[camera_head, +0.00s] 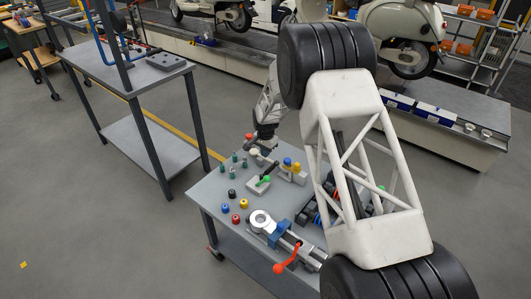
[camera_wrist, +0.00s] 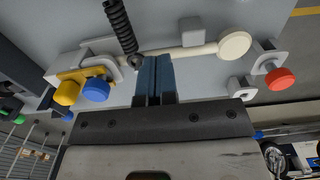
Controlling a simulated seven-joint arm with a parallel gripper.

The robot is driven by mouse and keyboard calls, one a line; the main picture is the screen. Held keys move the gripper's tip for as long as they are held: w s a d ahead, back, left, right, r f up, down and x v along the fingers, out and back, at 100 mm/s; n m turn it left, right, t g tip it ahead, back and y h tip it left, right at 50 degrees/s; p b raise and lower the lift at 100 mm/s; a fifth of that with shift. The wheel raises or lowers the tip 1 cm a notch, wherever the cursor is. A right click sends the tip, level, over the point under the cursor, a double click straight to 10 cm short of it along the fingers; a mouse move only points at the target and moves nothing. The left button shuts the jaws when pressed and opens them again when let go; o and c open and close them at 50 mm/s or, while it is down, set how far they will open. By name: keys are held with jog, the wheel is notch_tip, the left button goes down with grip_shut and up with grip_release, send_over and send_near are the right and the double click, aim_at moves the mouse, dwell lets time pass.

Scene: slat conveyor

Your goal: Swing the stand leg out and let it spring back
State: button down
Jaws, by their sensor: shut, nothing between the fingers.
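The stand leg (camera_wrist: 190,52) is a cream rod with a round foot disc (camera_wrist: 235,44) at its right end in the wrist view. Its left end sits in a grey and yellow bracket (camera_wrist: 98,72). A black coil spring (camera_wrist: 119,22) runs down to the rod near the bracket. My gripper (camera_wrist: 153,60) is shut and empty, with its blue fingertips overlapping the rod just right of the spring's end. I cannot tell whether they touch it. In the head view my gripper (camera_head: 266,148) is low over the bench, next to the foot disc (camera_head: 254,152); much of the rod is hidden.
Yellow (camera_wrist: 67,92) and blue (camera_wrist: 95,89) knobs stand by the bracket; a red knob (camera_wrist: 280,79) stands beyond the foot. Several coloured pegs and a vice (camera_head: 285,238) with an orange handle share the bench (camera_head: 212,192). A second table (camera_head: 120,75) stands left.

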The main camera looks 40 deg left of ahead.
aim_at(269, 160)
jog(key=shift+f, duration=0.2)
jog(key=shift+f, duration=3.75)
jog(key=shift+w, duration=0.1)
jog(key=shift+w, duration=0.95)
jog(key=shift+w+a+r, duration=0.1)
jog(key=shift+w+a, duration=0.05)
jog(key=shift+w, duration=0.3)
